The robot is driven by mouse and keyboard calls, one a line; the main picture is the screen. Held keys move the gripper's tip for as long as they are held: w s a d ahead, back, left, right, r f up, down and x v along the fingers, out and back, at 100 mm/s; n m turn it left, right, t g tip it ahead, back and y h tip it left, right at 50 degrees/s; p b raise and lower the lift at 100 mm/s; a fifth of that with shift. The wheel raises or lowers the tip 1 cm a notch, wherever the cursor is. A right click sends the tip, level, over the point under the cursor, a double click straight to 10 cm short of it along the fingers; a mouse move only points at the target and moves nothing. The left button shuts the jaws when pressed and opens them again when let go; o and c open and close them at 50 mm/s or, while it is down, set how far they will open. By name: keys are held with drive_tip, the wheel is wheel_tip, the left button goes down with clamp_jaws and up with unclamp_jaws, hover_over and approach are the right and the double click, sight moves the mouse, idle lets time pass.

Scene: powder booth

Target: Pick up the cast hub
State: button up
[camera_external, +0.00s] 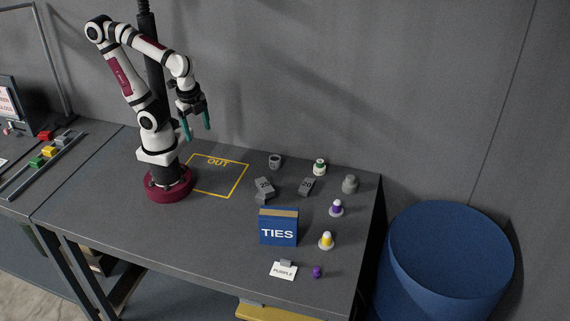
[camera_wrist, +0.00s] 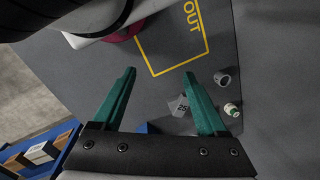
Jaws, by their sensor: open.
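Two grey parts could be the cast hub, and I cannot tell which. One is a short hollow cylinder (camera_external: 275,162) near the back of the table, just right of the yellow OUT square; it also shows in the wrist view (camera_wrist: 222,77), right of the fingers. The other is a stepped grey round piece (camera_external: 350,184) near the table's right edge, which I cannot make out in the wrist view. My gripper (camera_external: 198,125) is open and empty, raised above the table near the OUT square, left of both parts. Its teal fingers (camera_wrist: 160,75) are spread apart with nothing between them.
Grey numbered blocks (camera_external: 264,186) (camera_external: 306,186), a green-banded white bottle (camera_external: 320,168), purple (camera_external: 337,208) and yellow (camera_external: 327,241) topped pieces, a blue TIES box (camera_external: 279,227), a PURPLE card (camera_external: 284,271) and a purple ball (camera_external: 317,272) stand around. The OUT square (camera_external: 218,175) is empty.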

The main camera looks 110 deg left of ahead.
sight(345, 183)
drive_tip(key=shift+o, duration=1.4)
drive_tip(key=w+a+m+g+y, duration=0.1)
drive_tip(key=w+a+m+y, duration=0.35)
drive_tip(key=a, duration=0.65)
drive_tip(key=w+a+m+t+y, duration=0.2)
drive_tip(key=w+a+m+y, duration=0.15)
drive_tip(key=w, duration=0.45)
drive_tip(key=w+a+m+t+y, duration=0.2)
drive_tip(key=w+m+y, duration=0.15)
drive_tip(key=w, duration=0.35)
drive_tip(key=w+d+f+m+t+h, duration=0.2)
drive_tip(key=w+d+f+m+t, duration=0.1)
drive_tip(key=w+f+m, duration=0.1)
drive_tip(key=w+d+f+m+t+h, duration=0.2)
drive_tip(key=w+d+f+m, duration=0.1)
drive_tip(key=w+f, duration=0.3)
drive_tip(key=w+d+f+m+t+h, duration=0.2)
drive_tip(key=w+d+f+m+t, duration=0.1)
drive_tip(key=w+f+m, duration=0.2)
drive_tip(key=shift+w+d+f+m+t, duration=0.1)
drive_tip(key=shift+w+f+m+t, duration=0.1)
drive_tip(key=shift+f, duration=0.3)
drive_tip(key=shift+w+d+f+m+t, duration=0.1)
drive_tip(key=shift+f+m, duration=0.05)
drive_tip(key=shift+f, duration=0.35)
drive_tip(key=x, duration=1.4)
drive_tip(key=shift+w+a+f, duration=0.1)
drive_tip(key=shift+w+a, duration=0.05)
drive_tip(key=shift+w, duration=0.2)
